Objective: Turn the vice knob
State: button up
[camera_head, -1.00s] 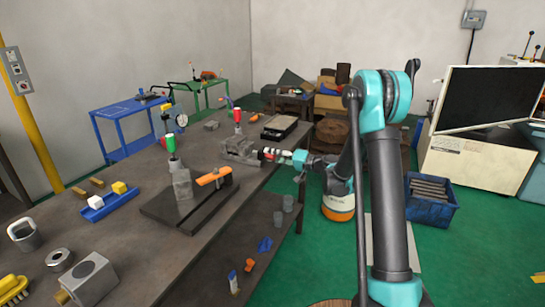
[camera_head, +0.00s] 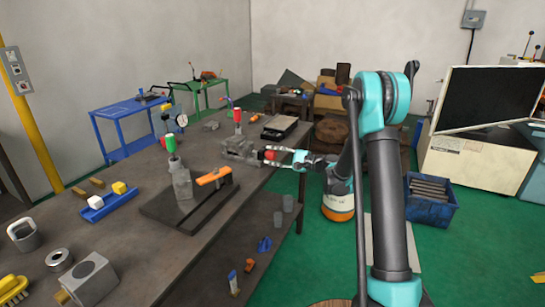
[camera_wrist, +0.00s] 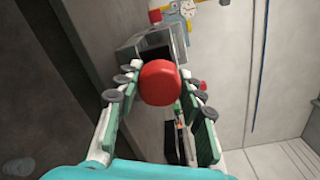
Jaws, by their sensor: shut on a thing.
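The grey metal vice (camera_head: 240,150) stands on the dark workbench near its right edge. Its red knob (camera_head: 269,154) faces my arm. My gripper (camera_head: 277,154) reaches in from the right, level with the knob. In the wrist view the round red knob (camera_wrist: 160,83) sits between the two fingers of my gripper (camera_wrist: 158,92), which are shut on it. The grey vice body (camera_wrist: 180,42) shows just behind the knob. The finger contact on the knob's sides is partly hidden.
A red-topped handle (camera_head: 237,115) rises by the vice. On the workbench (camera_head: 130,255), a fixture with an orange handle (camera_head: 213,176) stands nearer, left of the arm. A flat tray (camera_head: 279,127) lies behind the vice. A blue crate (camera_head: 430,203) sits on the floor at right.

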jog(key=m, duration=1)
jog(key=shift+f+m, duration=0.1)
jog(key=shift+m, duration=0.3)
jog(key=m, duration=0.5)
jog(key=shift+m+y, duration=0.3)
jog(key=shift+m, duration=2.2)
jog(key=o, duration=1.2)
jog(key=shift+c, duration=0.2)
jog(key=v, duration=1.2)
